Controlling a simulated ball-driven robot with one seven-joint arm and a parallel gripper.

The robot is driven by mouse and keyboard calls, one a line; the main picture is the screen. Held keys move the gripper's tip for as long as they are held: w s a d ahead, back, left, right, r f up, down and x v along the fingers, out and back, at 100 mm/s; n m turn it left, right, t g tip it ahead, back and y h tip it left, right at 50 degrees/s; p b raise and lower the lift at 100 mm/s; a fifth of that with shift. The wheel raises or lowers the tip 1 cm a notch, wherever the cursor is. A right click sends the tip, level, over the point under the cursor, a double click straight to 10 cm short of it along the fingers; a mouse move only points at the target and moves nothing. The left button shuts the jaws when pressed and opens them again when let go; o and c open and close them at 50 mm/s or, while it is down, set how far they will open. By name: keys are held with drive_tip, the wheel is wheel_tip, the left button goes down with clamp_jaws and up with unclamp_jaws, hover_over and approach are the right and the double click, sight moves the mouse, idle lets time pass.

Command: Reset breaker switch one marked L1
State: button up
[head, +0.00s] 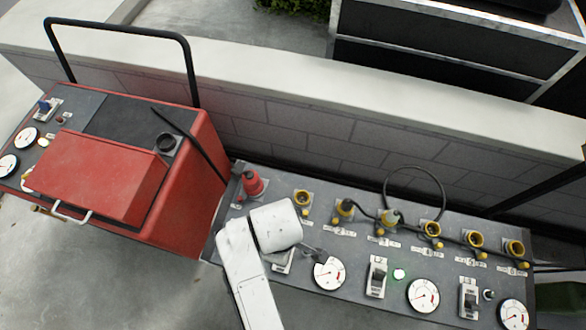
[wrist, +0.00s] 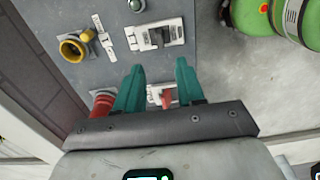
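The grey distribution panel (head: 350,245) carries a row of breaker switches. The leftmost breaker (head: 282,264) is mostly hidden behind my arm; its L1 marking is not legible. In the wrist view a white breaker plate with a reddish lever (wrist: 167,98) shows between and below my teal fingers, partly hidden by my gripper body. My gripper (wrist: 160,66) is open, with a clear gap between the fingers. It hovers over this breaker; I cannot tell whether a finger touches the lever. A second breaker (head: 377,277) also shows in the wrist view (wrist: 162,35).
A third breaker (head: 468,298), round gauges (head: 423,295) and yellow sockets (head: 432,230) line the panel. A red machine (head: 190,175) adjoins at left. Green cylinders (wrist: 250,15) stand beyond the panel edge.

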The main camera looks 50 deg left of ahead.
wheel_tip(320, 180, down, 11)
drive_tip(key=shift+r, duration=0.15)
idle(0.4)
clamp_jaws()
idle(0.3)
